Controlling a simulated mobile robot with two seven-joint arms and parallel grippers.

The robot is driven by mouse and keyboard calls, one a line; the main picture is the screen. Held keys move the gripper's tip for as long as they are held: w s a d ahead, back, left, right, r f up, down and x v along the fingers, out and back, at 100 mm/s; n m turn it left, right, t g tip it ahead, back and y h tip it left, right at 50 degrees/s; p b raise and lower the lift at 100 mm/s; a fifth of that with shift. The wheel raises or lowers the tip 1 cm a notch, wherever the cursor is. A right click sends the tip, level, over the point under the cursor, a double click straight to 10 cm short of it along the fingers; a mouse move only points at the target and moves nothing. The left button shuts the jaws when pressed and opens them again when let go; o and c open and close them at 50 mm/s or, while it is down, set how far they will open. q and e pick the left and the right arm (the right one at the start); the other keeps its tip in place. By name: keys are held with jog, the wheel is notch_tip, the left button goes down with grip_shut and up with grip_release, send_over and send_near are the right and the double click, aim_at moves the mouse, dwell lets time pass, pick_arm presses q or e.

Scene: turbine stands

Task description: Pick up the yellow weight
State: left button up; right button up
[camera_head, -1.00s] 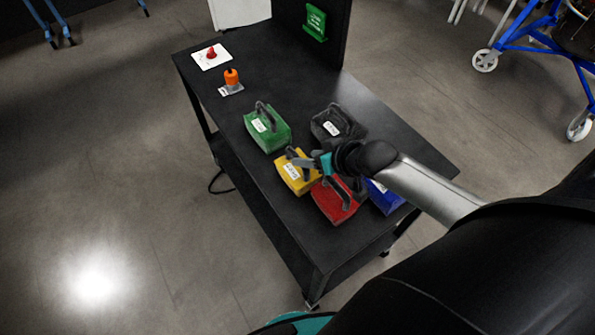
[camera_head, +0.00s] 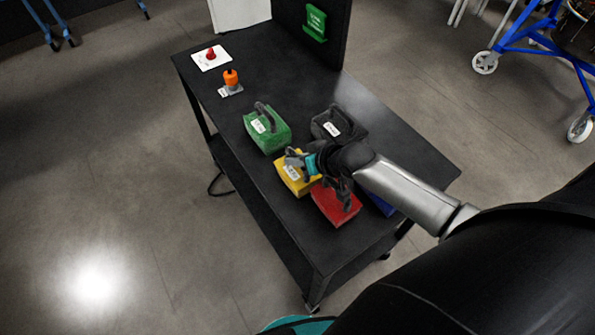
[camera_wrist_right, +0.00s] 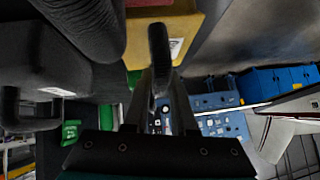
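The yellow weight (camera_head: 296,184) sits on the black table between the green and red weights. It carries a white label, and my right gripper partly covers it. In the right wrist view the yellow weight (camera_wrist_right: 205,14) is at the top, with its dark handle (camera_wrist_right: 159,45) pointing down toward the fingers. My right gripper (camera_head: 293,160) is at the handle in the head view. In the wrist view the two fingers of the gripper (camera_wrist_right: 161,92) lie close around the handle's end; whether they press on it I cannot tell. My left gripper is not in view.
The green weight (camera_head: 268,133), black weight (camera_head: 345,124), red weight (camera_head: 336,204) and partly hidden blue weight (camera_head: 380,203) stand close by. An orange object (camera_head: 231,78) and a red button (camera_head: 211,54) are at the table's far end. The near table end (camera_head: 330,252) is clear.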

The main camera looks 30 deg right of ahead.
grip_shut()
dwell(0.8)
jog(key=shift+w, duration=0.1)
